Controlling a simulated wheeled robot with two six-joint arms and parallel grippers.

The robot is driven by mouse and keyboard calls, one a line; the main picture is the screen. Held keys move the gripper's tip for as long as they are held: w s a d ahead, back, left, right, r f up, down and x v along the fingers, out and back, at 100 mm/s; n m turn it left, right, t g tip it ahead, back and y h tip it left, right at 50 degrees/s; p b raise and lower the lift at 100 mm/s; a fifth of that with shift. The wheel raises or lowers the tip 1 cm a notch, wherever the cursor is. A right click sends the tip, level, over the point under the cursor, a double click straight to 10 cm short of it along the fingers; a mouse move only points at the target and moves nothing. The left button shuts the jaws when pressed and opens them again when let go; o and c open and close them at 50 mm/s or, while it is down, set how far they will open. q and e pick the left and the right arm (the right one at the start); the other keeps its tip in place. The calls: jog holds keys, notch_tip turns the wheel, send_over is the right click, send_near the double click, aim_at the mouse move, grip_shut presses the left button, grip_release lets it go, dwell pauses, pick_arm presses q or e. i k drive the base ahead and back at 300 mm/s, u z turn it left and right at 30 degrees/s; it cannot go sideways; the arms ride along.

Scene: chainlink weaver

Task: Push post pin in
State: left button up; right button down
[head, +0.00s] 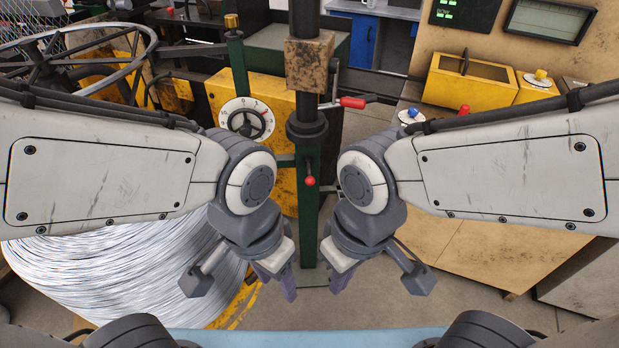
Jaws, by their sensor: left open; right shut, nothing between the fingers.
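A small red-knobbed pin (310,181) sticks out from the front of a green upright post (308,225) in the middle of the head view. A red-handled lever (352,102) sits higher up, beside a dark vertical column. I cannot tell how deep the red-knobbed pin sits. My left gripper (278,277) is open and empty, low and to the left of the post. My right gripper (342,276) is shut with nothing in it, low and to the right of the post. Both point downward and appear apart from the pin.
A large coil of wire (130,275) stands at the lower left. A yellow machine housing with a numbered dial (247,119) is behind my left arm. A tan cabinet with yellow boxes (468,82) stands at the right. Bare floor (320,308) shows below the grippers.

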aim_at(310, 181)
jog(key=u, duration=2)
jog(key=k, duration=0.95)
jog(key=z, duration=1.55)
jog(key=i, duration=0.45)
